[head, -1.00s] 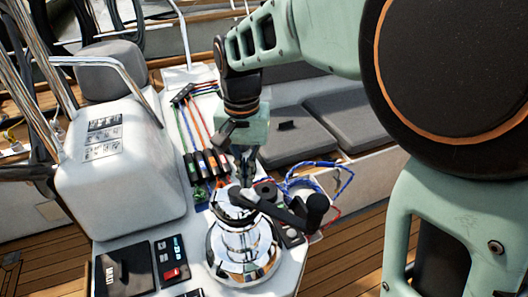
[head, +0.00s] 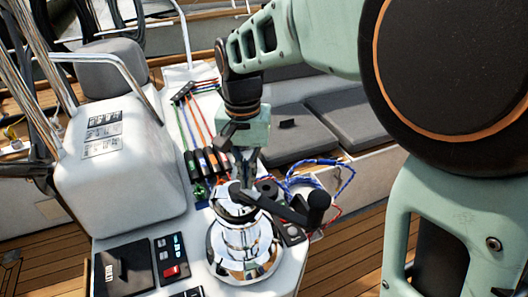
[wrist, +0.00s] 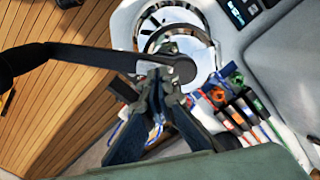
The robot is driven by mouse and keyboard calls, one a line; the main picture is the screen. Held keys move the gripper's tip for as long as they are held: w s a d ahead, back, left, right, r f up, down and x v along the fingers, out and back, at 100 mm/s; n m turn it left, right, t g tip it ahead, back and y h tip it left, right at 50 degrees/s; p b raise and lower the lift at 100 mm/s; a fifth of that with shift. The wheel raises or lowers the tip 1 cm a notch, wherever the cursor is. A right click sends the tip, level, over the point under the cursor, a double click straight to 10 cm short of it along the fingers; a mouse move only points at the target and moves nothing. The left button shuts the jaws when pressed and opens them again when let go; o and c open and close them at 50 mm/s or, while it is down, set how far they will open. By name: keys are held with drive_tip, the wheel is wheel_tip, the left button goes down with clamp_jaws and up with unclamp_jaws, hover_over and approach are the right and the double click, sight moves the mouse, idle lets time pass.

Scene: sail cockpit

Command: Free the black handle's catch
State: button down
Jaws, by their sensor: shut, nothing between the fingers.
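The black handle (head: 280,209) sits on top of the chrome winch (head: 243,248). Its arm runs right to an upright black grip (head: 316,206). In the wrist view the handle (wrist: 100,57) crosses from the left to its round hub (wrist: 182,70) over the winch's ring (wrist: 190,22). My gripper (head: 243,182) points down at the hub end of the handle, its fingers shut and empty. In the wrist view the fingertips (wrist: 158,76) lie right by the hub; whether they touch it I cannot tell. The catch itself is not clearly visible.
A row of rope clutches (head: 205,163) with coloured lines stands behind the winch. A blue rope coil (head: 325,170) lies at the right. A control panel (head: 170,260) is at front left. Grey cushions (head: 345,115) lie beyond.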

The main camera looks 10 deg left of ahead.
drive_tip(key=shift+f+b, duration=0.35)
drive_tip(key=shift+f, duration=0.3)
drive_tip(key=shift+r+p, duration=2.95)
drive_tip(key=shift+r, duration=0.6)
